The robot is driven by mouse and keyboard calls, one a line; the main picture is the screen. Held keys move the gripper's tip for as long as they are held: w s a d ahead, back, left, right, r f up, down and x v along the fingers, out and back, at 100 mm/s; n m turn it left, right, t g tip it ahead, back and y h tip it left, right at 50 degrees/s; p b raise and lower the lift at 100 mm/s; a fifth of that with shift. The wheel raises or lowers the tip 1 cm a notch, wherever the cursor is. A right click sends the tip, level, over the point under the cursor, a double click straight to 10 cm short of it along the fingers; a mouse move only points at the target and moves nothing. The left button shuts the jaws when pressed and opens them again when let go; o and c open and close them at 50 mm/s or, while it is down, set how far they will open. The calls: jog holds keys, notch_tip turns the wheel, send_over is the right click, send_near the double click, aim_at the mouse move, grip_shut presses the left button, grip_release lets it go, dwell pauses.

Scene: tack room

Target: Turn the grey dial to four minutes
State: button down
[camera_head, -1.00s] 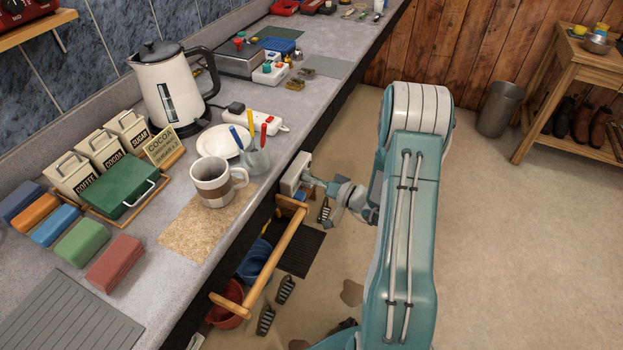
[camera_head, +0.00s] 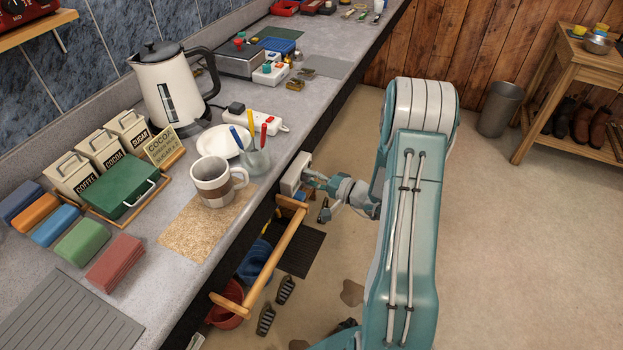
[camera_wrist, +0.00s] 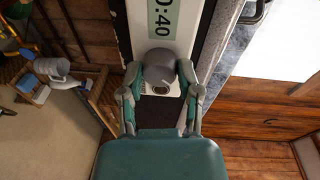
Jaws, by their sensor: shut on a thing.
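The grey dial (camera_wrist: 160,67) is round and sits on the face of a white timer box (camera_wrist: 176,22) in the wrist view. The timer's pale green display (camera_wrist: 163,15) shows "0:40", with its upper end cut off by the picture edge. My gripper (camera_wrist: 160,84) has its two fingers on either side of the dial and is shut on it. In the head view the timer (camera_head: 294,174) is on the counter's front side, with my gripper (camera_head: 317,186) at its face. The dial is hidden there.
A wooden rail (camera_head: 262,268) runs along the counter front, close to my gripper. A mug (camera_head: 212,183) and a glass with coloured handles (camera_head: 257,161) stand on the counter above. Open floor (camera_head: 520,240) lies to the right.

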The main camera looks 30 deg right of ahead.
jog(key=shift+w+d+f+n+y, duration=0.1)
jog(key=shift+n+y, duration=0.55)
jog(key=shift+n, duration=5)
jog(key=shift+s+f+n+y, duration=0.15)
jog(key=shift+n+y, duration=0.45)
jog(key=shift+n, duration=5.1)
jog(key=shift+w+d+f+n+y, duration=0.15)
jog(key=shift+n+y, duration=0.5)
jog(key=shift+n, duration=5)
jog(key=shift+a, duration=0.1)
